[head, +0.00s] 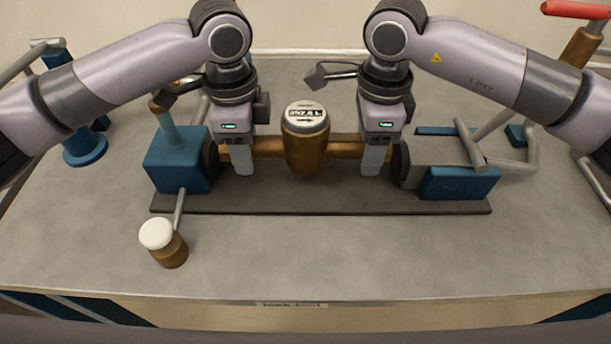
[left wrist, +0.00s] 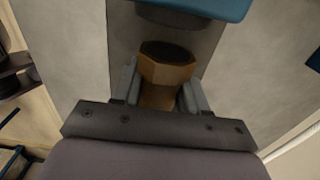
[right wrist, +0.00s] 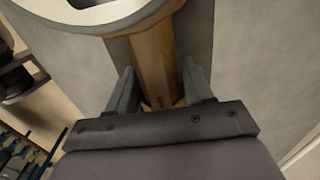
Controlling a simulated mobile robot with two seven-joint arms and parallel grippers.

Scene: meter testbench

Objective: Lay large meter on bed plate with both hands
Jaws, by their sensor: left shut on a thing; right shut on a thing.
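The large meter (head: 305,150) is a brass body with a white dial on top and a pipe end on each side. It is level between the two blue clamp blocks, over the dark bed plate (head: 320,201). I cannot tell whether it touches the plate. My left gripper (head: 243,168) is shut on its left pipe end, which shows in the left wrist view (left wrist: 166,72). My right gripper (head: 374,167) is shut on its right pipe, which shows in the right wrist view (right wrist: 154,62). The pipe's outer ends are near the clamp faces.
The left blue block (head: 176,162) and the right clamp (head: 455,178) flank the meter closely. A small brass meter with a white cap (head: 164,243) stands at the front left. A blue-based post (head: 85,147) stands at the far left. The front right of the bench is clear.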

